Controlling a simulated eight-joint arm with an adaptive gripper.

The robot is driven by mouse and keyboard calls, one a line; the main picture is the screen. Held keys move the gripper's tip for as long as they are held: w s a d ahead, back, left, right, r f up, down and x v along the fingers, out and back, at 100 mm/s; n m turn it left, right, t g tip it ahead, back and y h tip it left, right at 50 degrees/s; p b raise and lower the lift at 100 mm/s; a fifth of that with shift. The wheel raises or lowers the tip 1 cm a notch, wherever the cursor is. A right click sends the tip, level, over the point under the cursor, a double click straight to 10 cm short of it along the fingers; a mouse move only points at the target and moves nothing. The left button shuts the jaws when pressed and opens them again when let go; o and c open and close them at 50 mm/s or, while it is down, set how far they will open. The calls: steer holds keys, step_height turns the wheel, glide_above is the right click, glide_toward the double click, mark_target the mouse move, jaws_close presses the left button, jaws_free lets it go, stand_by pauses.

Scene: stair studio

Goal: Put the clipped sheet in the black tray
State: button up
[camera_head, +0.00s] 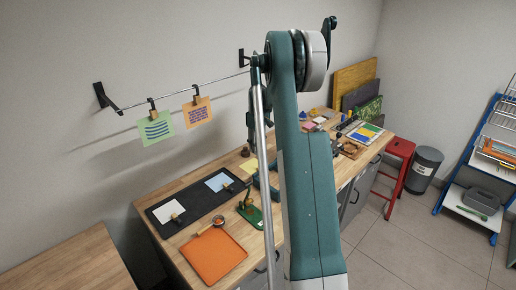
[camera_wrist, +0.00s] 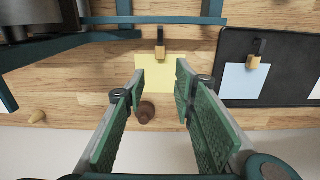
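A yellow sheet (camera_wrist: 154,78) with a brass-and-black clip (camera_wrist: 160,50) at its edge lies flat on the wooden bench. In the head view the yellow sheet (camera_head: 249,167) shows just right of the black tray (camera_head: 187,213). The tray also shows in the wrist view (camera_wrist: 232,45); it holds a clipped white sheet (camera_head: 168,211) and a clipped light blue sheet (camera_head: 218,182). My gripper (camera_wrist: 160,78) is open and empty, its green-padded fingers apart above the yellow sheet. In the head view my arm hides part of the bench.
A brown knob-like object (camera_wrist: 146,112) stands close to the yellow sheet, between my fingers in the picture. An orange mat (camera_head: 212,260) and a green tool (camera_head: 250,210) lie in front of the tray. Green (camera_head: 156,128) and orange (camera_head: 197,112) sheets hang from a wall rail.

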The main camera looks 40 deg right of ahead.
steer(key=shift+c, duration=0.3)
steer(key=shift+c, duration=1.3)
